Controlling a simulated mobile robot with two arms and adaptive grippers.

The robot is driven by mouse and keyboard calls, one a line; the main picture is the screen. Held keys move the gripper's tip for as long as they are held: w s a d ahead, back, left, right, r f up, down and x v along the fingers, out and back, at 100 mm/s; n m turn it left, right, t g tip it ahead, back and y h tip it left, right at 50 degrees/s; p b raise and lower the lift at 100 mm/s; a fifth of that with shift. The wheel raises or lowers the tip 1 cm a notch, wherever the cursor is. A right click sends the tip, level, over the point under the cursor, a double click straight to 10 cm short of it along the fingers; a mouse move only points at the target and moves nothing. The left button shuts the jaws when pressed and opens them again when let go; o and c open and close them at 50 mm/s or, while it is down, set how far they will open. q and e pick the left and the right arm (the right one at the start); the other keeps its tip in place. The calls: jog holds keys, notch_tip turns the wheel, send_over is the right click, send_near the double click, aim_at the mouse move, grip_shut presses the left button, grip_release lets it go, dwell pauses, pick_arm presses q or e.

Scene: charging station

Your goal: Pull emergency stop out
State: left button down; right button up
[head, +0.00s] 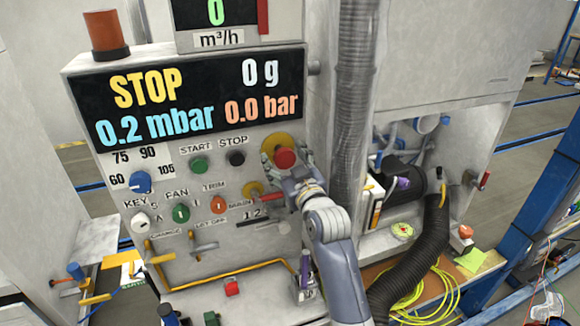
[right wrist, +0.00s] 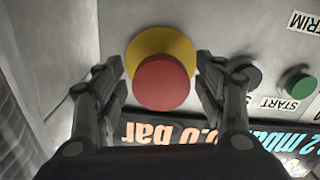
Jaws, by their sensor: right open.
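The emergency stop is a red mushroom button (head: 285,159) on a round yellow base (head: 279,144), at the right side of the control panel below the display. In the right wrist view the red button (right wrist: 162,83) fills the middle, with the yellow base (right wrist: 160,43) behind it. My right gripper (head: 284,165) is open at the button. In the right wrist view its fingers (right wrist: 162,85) stand on either side of the red button, with small gaps showing. The left gripper is not in view.
The panel display (head: 190,95) reads STOP. Near the button are a black stop button (head: 236,158), a green start button (head: 198,165) and several knobs. A grey ribbed hose (head: 352,110) runs vertically just right of the button. A black hose (head: 415,255) lies at lower right.

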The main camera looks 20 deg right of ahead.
jog(key=s, duration=1.2)
jog(key=shift+d, duration=0.15)
